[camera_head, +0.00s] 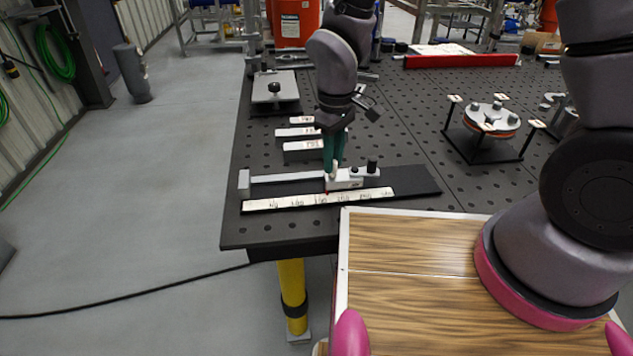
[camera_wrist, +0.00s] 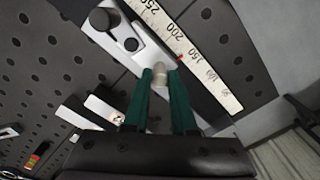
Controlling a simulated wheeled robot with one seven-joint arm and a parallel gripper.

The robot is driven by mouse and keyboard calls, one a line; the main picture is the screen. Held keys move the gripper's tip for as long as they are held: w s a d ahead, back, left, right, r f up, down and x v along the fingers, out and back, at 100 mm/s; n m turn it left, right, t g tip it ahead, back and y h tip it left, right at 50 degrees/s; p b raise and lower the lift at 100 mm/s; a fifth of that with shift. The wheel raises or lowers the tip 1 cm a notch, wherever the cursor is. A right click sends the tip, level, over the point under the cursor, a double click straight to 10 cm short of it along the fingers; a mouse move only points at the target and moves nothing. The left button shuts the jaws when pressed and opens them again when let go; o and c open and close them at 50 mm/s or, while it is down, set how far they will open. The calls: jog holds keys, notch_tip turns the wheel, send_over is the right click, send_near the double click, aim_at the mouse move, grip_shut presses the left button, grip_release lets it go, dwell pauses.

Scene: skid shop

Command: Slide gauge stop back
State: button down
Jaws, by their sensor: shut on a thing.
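The gauge stop is a light grey sliding block (camera_head: 346,181) on a rail (camera_head: 290,178) over a black base plate. It has a black knob (camera_head: 372,165), and a pale peg (camera_wrist: 160,77) stands up from it. My gripper (camera_head: 333,172) points down at the block, its green fingers shut on the peg. In the wrist view the peg sits between the fingertips (camera_wrist: 160,82). A white scale (camera_head: 318,199) runs along the rail. A red pointer (camera_wrist: 180,57) sits between the 150 and 200 marks. The peg's lower part is partly hidden by the fingers.
A grey end block (camera_head: 244,183) closes the rail's left end. Several flat labelled bars (camera_head: 300,145) lie behind the rail. A fixture with a round disc (camera_head: 492,118) stands to the right. The perforated table (camera_head: 415,135) is clear between them.

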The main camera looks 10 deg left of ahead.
aim_at(348, 174)
jog(key=shift+w+d, duration=0.15)
jog(key=shift+d, duration=0.65)
jog(key=shift+w+d, duration=0.3)
jog(key=shift+d, duration=0.6)
jog(key=shift+c, duration=2)
grip_release()
jog(key=shift+r, duration=0.1)
notch_tip(348, 174, up, 7)
